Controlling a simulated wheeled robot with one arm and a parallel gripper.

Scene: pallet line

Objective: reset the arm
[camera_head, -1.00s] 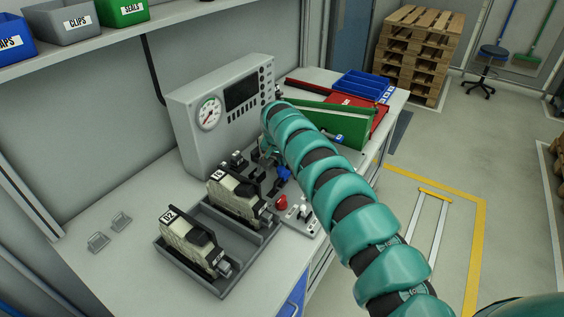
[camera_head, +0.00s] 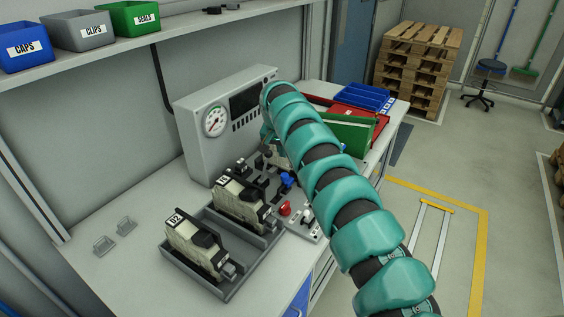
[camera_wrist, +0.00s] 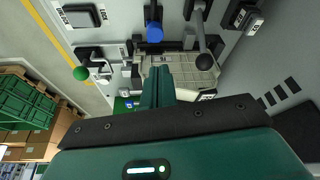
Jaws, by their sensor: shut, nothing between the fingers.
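My arm (camera_head: 325,170) is a teal segmented arm that rises from the lower right and bends down over the bench in the head view. My gripper is mostly hidden behind it there. In the wrist view my gripper (camera_wrist: 161,72) has its two teal fingers together, with nothing seen between them. The fingertips appear in front of a pale ribbed block (camera_wrist: 190,75) in a dark fixture; I cannot tell the gap. A blue knob (camera_wrist: 154,32) and a black ball lever (camera_wrist: 209,43) show beyond the fingertips, and a green ball knob (camera_wrist: 80,73) to the left.
A grey panel with a gauge (camera_head: 213,121) stands behind the arm. A red button (camera_head: 285,208), green bin (camera_head: 350,133) and blue tray (camera_head: 362,96) lie near the arm. The bench's left front is mostly clear.

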